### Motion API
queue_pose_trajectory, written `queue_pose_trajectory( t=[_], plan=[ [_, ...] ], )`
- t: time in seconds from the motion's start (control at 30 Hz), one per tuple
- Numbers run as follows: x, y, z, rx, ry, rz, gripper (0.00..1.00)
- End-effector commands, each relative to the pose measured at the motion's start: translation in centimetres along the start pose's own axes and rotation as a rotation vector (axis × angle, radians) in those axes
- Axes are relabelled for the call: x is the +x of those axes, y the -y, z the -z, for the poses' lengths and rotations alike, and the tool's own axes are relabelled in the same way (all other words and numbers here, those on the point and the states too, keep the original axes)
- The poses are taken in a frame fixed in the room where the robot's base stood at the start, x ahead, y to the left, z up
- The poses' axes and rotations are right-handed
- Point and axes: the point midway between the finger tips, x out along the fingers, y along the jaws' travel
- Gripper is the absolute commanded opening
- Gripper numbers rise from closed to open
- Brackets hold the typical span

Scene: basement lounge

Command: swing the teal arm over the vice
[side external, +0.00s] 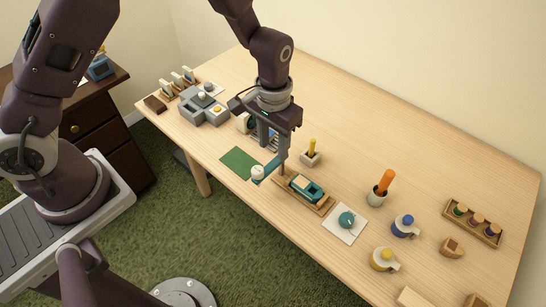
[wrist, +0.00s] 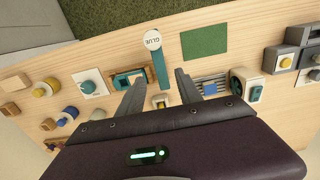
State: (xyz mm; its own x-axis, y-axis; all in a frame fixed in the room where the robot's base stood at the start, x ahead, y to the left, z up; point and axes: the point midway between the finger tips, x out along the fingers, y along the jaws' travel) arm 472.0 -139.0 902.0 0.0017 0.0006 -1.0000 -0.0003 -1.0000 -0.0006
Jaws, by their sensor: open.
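The teal arm (side external: 269,167) is a flat bar ending in a white round cap (side external: 257,172) marked GLUE, which also shows in the wrist view (wrist: 152,39). The bar (wrist: 160,66) points toward the table's front edge, beside the green mat. What looks like the vice (side external: 308,188), a teal block on a wooden base, lies beside the bar, also in the wrist view (wrist: 127,79). The bar is not over it. My gripper (wrist: 159,82) is open, with the bar showing between its fingers; contact cannot be told. The bar's inner end is partly hidden.
A green mat (side external: 238,160) lies left of the cap. A yellow-handled item in a holder (side external: 311,154) stands close behind the vice. A teal knob on a white card (side external: 346,220) and an orange-handled cup (side external: 380,190) are to the right. A grey machine (side external: 204,107) stands left.

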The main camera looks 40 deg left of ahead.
Motion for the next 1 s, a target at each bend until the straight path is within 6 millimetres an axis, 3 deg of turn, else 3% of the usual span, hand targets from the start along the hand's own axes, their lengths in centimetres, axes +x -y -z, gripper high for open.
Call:
queue_pose_trajectory(
  t=[0.23,0.57,0.8,1.0],
  plan=[
    [4.6,0.1,-0.1,-0.001,0.004,0.0,0.42],
    [5.5,0.1,-0.1,0.0,0.001,0.0,0.42],
    [5.5,0.1,-0.1,0.0,0.001,0.0,0.0],
    [5.5,0.1,-0.1,0.0,0.001,-0.001,0.0]
  ],
)
